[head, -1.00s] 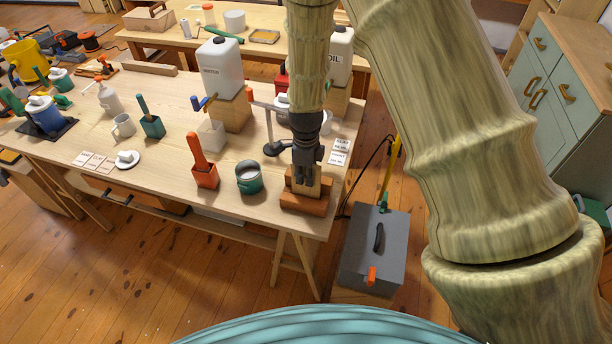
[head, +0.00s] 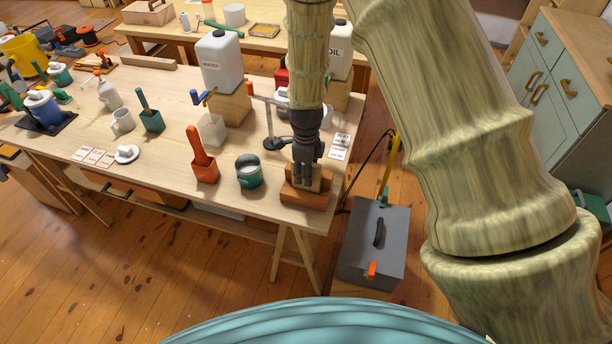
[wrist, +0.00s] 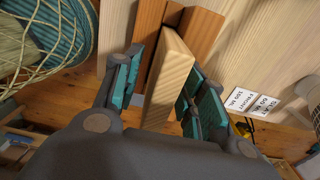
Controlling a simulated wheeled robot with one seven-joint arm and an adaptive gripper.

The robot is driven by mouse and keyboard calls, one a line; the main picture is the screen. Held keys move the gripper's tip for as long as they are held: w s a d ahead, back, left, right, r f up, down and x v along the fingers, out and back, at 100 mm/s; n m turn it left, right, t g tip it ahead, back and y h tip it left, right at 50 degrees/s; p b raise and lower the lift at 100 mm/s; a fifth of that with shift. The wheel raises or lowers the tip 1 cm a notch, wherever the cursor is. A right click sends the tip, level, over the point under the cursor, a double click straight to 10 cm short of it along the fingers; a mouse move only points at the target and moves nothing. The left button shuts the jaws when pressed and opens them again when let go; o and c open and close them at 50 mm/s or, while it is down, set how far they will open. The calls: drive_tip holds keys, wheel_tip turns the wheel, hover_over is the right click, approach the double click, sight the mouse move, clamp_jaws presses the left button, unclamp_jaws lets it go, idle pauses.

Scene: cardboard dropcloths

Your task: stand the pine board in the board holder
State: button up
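The pine board (wrist: 168,80) is a pale flat piece, upright between my fingers in the wrist view. In the head view, part of the board (head: 325,181) shows behind my fingers. The board holder (head: 304,200) is a reddish-brown wooden block near the table's front right corner; its brown rails (wrist: 203,34) show beside the board in the wrist view. The board appears to stand in its slot, but its lower end is hidden. My gripper (head: 306,182) points down over the holder. In the wrist view my gripper (wrist: 160,92) has fingers either side of the board, with a gap at the left finger.
A grey box (head: 371,240) stands off the table's right end.

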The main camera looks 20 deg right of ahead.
drive_tip(key=shift+r, duration=6)
